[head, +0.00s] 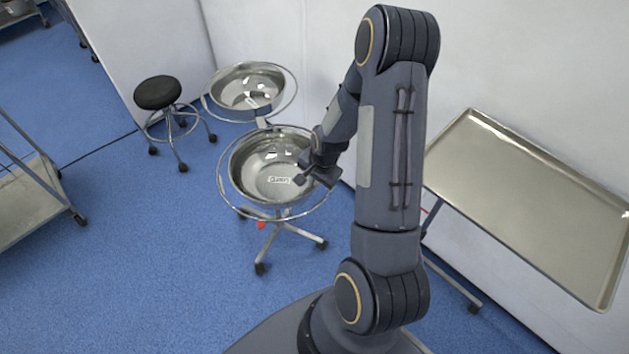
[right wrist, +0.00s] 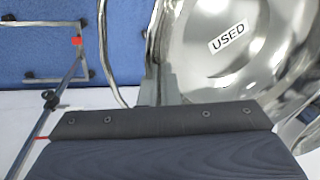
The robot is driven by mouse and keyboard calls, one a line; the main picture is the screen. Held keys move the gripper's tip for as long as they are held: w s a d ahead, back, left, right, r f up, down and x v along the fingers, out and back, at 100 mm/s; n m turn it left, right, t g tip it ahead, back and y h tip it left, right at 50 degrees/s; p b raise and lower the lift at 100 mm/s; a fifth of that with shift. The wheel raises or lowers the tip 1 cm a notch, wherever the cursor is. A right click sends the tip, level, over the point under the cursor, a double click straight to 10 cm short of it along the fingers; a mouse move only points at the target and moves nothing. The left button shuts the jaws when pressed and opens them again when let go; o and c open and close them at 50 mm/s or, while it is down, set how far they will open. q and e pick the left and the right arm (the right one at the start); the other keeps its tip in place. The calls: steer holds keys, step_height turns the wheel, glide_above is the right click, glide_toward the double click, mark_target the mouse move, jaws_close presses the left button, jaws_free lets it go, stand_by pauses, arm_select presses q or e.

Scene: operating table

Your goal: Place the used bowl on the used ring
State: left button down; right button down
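The used bowl (head: 262,181) is a shiny steel basin with a white "USED" label, also large in the right wrist view (right wrist: 257,62). It is at the near ring (head: 233,203) of a wheeled double-ring stand, with the ring showing around it and a gap at its left. I cannot tell whether its weight rests on the ring. My right gripper (head: 306,177) is at the bowl's right rim. In the right wrist view its fingers (right wrist: 160,88) are close together at the rim, shut on it. My left gripper is not in view.
A second steel bowl (head: 248,90) sits in the stand's far ring (head: 292,87). A black stool (head: 158,93) stands behind left, a steel tray table (head: 530,200) at the right, and a cart (head: 25,205) at the left edge. A wall is close behind the stand. Blue floor is clear in front.

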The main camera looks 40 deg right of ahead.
steer(key=shift+f, duration=0.15)
steer(key=c, duration=1.7)
jaws_free()
steer(key=shift+r, duration=0.35)
steer(key=s+a+r+n, duration=0.1)
steer(key=s+a+r, duration=0.1)
steer(key=r, duration=0.6)
steer(key=s+a+r+n, duration=0.1)
steer(key=s+r, duration=0.1)
steer(key=r, duration=0.7)
steer(key=s+a+r+n+t+y, duration=0.1)
steer(key=s+a+r+n, duration=0.1)
steer(key=s+a+n, duration=0.1)
steer(key=s+a+r+n+t+y, duration=0.1)
steer(key=s+a+r+n, duration=0.2)
steer(key=s+a+n, duration=0.1)
steer(key=s+a+r+n+t+y, duration=0.1)
steer(key=s+a+r+n, duration=0.2)
steer(key=s+a+n, duration=0.1)
steer(key=shift+s+a+b, duration=0.35)
steer(key=shift+s+a, duration=0.55)
steer(key=shift+s, duration=0.05)
